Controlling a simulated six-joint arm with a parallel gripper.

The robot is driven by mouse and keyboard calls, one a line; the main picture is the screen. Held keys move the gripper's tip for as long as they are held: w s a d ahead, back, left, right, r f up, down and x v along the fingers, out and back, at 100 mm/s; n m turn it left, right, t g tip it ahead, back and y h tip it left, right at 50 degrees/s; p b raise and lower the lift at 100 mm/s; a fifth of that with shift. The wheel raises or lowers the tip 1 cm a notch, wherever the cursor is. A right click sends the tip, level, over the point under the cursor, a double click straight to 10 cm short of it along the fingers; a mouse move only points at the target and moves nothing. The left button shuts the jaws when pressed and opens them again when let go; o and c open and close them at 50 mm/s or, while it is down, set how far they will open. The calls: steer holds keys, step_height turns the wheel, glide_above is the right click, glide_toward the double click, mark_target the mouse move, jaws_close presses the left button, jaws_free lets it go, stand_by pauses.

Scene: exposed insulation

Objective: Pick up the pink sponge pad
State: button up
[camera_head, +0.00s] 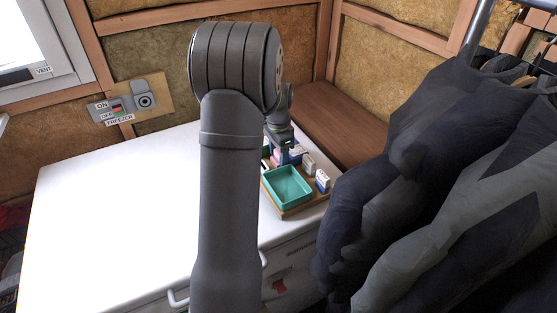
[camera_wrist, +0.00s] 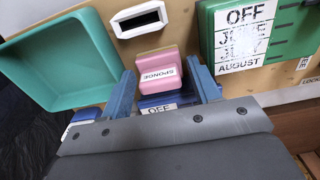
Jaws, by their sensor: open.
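The pink sponge pad (camera_wrist: 158,70), with a label reading SPONGE, lies on the wooden board in the wrist view. My gripper (camera_wrist: 161,76) is open, its two blue fingers on either side of the pad. A gap shows between the pad and each finger, so it is not clamped. In the head view a small bit of pink (camera_head: 277,156) shows beside my gripper (camera_head: 285,153), mostly hidden by it.
A teal tray (camera_head: 288,206) stands in front on the board. A white slotted block (camera_wrist: 140,19) and a green OFF/month panel (camera_wrist: 295,35) flank the pad. A blue OFF-labelled piece (camera_wrist: 157,101) lies close to it. Dark clothes (camera_head: 430,170) hang to the right.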

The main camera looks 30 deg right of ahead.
steer(key=shift+f, duration=0.3)
steer(key=c, duration=0.7)
steer(key=shift+c, duration=0.2)
steer(key=shift+r, duration=0.1)
steer(key=shift+r, duration=0.45)
steer(key=r, duration=0.3)
steer(key=shift+s+d+r, duration=0.15)
steer(key=shift+s+r, duration=0.1)
steer(key=s+d+r, duration=0.4)
steer(key=s+r, duration=0.2)
steer(key=s, duration=0.4)
steer(key=shift+d+r, duration=0.25)
steer(key=shift+s, duration=0.1)
